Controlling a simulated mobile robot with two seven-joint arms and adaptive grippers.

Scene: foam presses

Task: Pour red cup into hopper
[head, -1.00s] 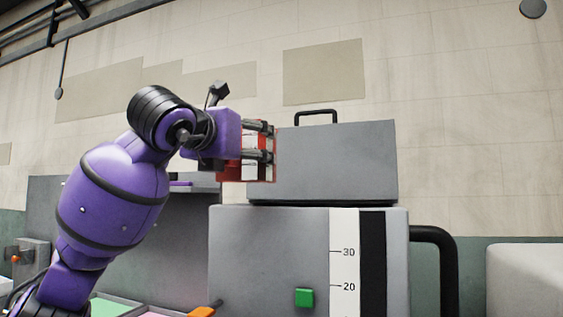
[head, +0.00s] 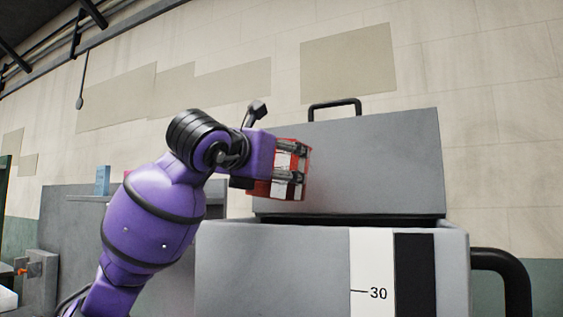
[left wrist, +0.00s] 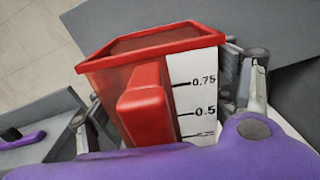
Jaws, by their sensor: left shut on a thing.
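The red cup (head: 263,188) is in my left gripper (head: 291,168), above the left part of the hopper and in front of its lid. In the left wrist view the red cup (left wrist: 147,100) shows its rim, handle and a white scale marked 0.75 and 0.5. Its inside looks dark red; I cannot tell what it holds. The cup looks slightly tilted in the head view. The grey hopper (head: 270,265) has a white level strip marked 30. Its lid (head: 375,160), with a black handle, stands raised at the back. The hopper's inside is hidden. My right gripper is not in view.
A black bent pipe (head: 508,275) sticks out on the hopper's right side. A blue object (head: 103,180) stands on a shelf at the left. A purple item (left wrist: 22,140) lies on a grey surface in the left wrist view.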

